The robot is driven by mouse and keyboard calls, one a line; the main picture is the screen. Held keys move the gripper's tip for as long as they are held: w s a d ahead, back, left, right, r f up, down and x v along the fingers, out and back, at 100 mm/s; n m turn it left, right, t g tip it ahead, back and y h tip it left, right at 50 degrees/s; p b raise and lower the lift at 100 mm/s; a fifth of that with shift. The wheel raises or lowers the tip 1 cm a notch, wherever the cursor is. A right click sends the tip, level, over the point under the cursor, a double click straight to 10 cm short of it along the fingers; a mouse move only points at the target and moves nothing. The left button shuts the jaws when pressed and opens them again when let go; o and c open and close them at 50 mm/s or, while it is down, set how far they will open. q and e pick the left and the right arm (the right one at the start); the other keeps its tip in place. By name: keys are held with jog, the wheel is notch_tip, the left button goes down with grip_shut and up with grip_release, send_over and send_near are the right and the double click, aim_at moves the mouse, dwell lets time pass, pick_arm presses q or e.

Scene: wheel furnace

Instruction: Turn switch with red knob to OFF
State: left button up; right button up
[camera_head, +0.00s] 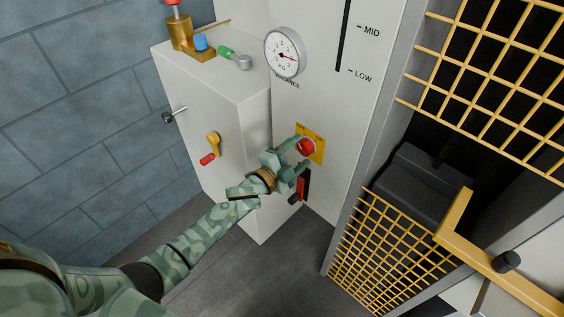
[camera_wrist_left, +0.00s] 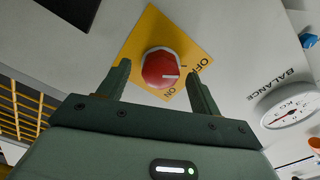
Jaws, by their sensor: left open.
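The red knob (camera_head: 307,146) sits on a yellow plate (camera_head: 318,138) on the front of the pale cabinet. In the left wrist view the red knob (camera_wrist_left: 158,66) lies between my fingertips, with a white line on its face pointing right. The yellow plate (camera_wrist_left: 149,27) carries the words OFF and ON beside the knob. My left gripper (camera_head: 292,158) is open at the knob, and its two fingers also show in the wrist view (camera_wrist_left: 160,74), one on either side of the knob. I cannot tell whether they touch it. My right gripper is not in view.
A red-and-black lever (camera_head: 303,186) is just below the knob. A balance gauge (camera_head: 285,53) is above. A yellow-and-red handle (camera_head: 212,147) sticks out of the white box at left. A yellow mesh cage (camera_head: 375,245) stands at right.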

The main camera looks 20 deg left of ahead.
pick_arm(q)
jog(key=p+v, duration=0.3)
jog(key=v, duration=1.2)
jog(key=shift+s, duration=0.4)
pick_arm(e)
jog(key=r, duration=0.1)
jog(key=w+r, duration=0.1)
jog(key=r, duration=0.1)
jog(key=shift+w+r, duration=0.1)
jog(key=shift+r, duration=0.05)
pick_arm(q)
jog(key=shift+a, duration=0.15)
